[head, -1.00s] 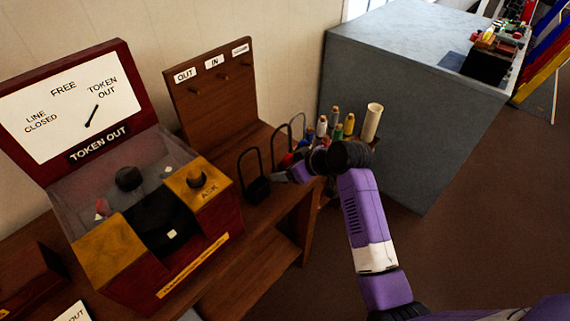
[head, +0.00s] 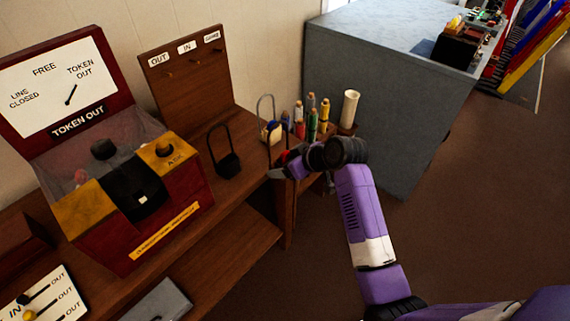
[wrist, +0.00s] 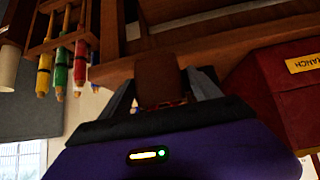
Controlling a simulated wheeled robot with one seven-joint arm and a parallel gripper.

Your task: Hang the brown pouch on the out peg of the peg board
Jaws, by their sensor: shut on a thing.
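My gripper (head: 279,172) is at the right front edge of the wooden desk. In the wrist view it (wrist: 162,92) is shut on the brown pouch (wrist: 158,72), which sits between the fingertips. In the head view the pouch's body is mostly hidden by my gripper; a thin dark hoop (head: 268,146) rises beside the fingers. The brown peg board (head: 190,95) stands upright at the back of the desk, left of my gripper. Its out peg (head: 168,76) is the leftmost, under the OUT label (head: 158,59), and looks bare.
A black hooped pouch (head: 228,164) stands on the desk left of my gripper. A white and blue hooped pouch (head: 271,131) is behind my gripper. A rack of coloured rolls (head: 312,120) is to the right. The red token instrument (head: 160,215) stands at left.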

